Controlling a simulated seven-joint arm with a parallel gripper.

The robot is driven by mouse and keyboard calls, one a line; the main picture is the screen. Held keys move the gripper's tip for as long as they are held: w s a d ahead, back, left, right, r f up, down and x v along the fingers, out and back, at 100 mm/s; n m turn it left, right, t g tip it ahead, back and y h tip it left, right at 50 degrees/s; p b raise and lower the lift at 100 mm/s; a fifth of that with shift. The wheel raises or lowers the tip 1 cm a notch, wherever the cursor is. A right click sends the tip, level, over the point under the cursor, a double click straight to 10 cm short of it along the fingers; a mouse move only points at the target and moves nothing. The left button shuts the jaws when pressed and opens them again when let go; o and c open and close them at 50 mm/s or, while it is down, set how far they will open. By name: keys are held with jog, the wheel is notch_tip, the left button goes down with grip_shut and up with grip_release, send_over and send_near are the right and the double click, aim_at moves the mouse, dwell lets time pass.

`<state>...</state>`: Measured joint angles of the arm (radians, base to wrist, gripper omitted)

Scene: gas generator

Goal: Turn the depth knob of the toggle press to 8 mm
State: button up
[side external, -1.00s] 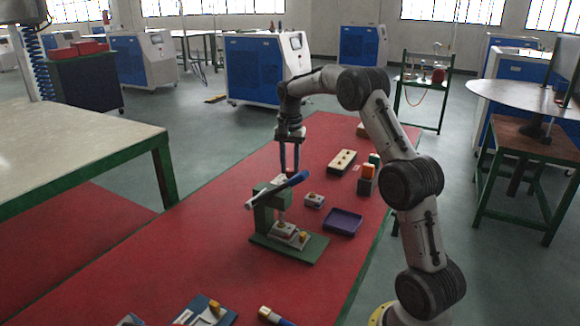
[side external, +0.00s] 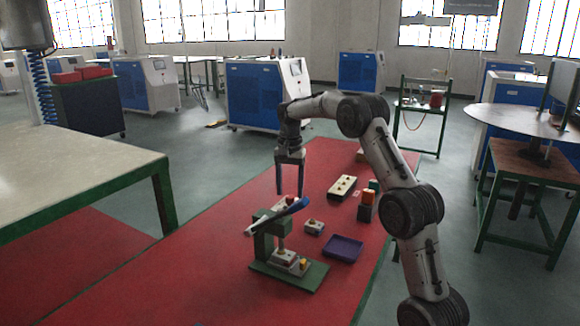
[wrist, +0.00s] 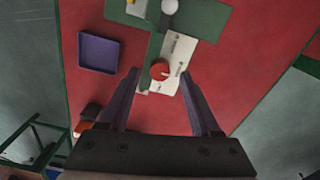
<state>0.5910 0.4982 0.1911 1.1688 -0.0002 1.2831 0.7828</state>
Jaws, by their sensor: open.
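A round red knob (wrist: 160,69) sits on a white printed plate (wrist: 182,48) beside the green frame. The small print cannot be read. My gripper (side external: 290,192) is open and points down above the far side of the press. In the wrist view its two fingers (wrist: 160,76) stand either side of the knob, apart from it. The lever hides the knob area in the side view.
A purple tray (side external: 343,249) lies right of the press, with a small grey block (side external: 314,227) near it. The red table is clear left of the press.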

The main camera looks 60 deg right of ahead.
aim_at(290, 196)
notch_tip(290, 196, up, 12)
jog(key=shift+r, duration=0.2)
dwell(0.5)
jog(key=s+a+r+n+t, duration=0.1)
jog(key=s+a+r+n, duration=0.1)
jog(key=a+r, duration=0.65)
jog(key=s+a+r+n+t, duration=0.2)
jog(key=s+a+r+n, duration=0.1)
jog(key=s+a, duration=0.75)
jog(key=s+a+f+n+t, duration=0.2)
jog(key=s+a+f+n, duration=0.35)
jog(key=s+a, duration=0.3)
jog(key=s+a+f+n, duration=0.1)
jog(key=s+f+n, duration=0.4)
jog(key=f, duration=0.7)
jog(key=shift+s+f+t, duration=0.15)
jog(key=shift+f+t, duration=0.05)
jog(key=shift+t, duration=0.1)
